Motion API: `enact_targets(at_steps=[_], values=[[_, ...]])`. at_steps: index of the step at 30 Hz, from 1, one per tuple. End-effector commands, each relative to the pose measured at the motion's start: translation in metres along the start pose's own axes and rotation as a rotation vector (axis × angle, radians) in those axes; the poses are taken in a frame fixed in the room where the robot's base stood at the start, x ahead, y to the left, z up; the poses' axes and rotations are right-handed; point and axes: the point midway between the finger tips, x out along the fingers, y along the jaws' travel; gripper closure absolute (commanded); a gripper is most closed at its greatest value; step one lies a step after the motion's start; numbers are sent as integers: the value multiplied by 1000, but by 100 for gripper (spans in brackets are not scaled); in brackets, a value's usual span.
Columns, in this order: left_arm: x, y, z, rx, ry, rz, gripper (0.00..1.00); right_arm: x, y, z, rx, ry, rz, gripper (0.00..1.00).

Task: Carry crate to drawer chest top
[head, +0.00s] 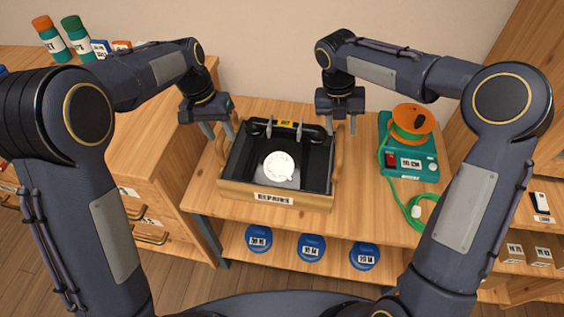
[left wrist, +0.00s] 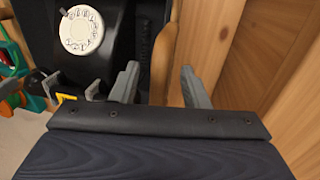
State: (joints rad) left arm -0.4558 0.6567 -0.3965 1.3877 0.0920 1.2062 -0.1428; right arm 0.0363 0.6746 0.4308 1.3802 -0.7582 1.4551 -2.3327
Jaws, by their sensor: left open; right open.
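The wooden crate (head: 225,188), labelled REPAIRS, stands on the workbench with a black dial phone (head: 262,150) inside. Its light wood side handles show at the left and right. My left gripper (head: 220,130) is open at the crate's left handle; in the left wrist view its fingers stand either side of the wooden handle (left wrist: 167,62), not closed on it. My right gripper (head: 340,124) is open, above the crate's back right corner near the right handle (head: 338,152). The drawer chest (head: 145,148) is at the left, its top partly hidden by my left arm.
Bottles (head: 77,35) and small boxes stand at the back of the chest top. A green device (head: 408,150) with an orange reel and green cable sits right of the crate. Blue round containers (head: 311,246) are on the shelf below. A wall rises behind the bench.

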Motion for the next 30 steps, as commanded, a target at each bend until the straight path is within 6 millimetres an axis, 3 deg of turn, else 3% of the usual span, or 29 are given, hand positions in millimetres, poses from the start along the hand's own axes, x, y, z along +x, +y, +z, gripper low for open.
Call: enact_targets(at_steps=[6, 15, 25, 30], values=[[18, 0, 0, 0, 1, 0, 59, 18, 0, 0, 1, 1, 1, 59], [19, 0, 0, 1, 1, 0, 59, 20, 0, 0, 1, 0, 1, 59], [19, 0, 0, 1, 1, 0, 100, 19, 0, 0, 1, 0, 1, 100], [19, 0, 0, 0, 1, 0, 100, 19, 0, 0, 1, -1, 1, 100]])
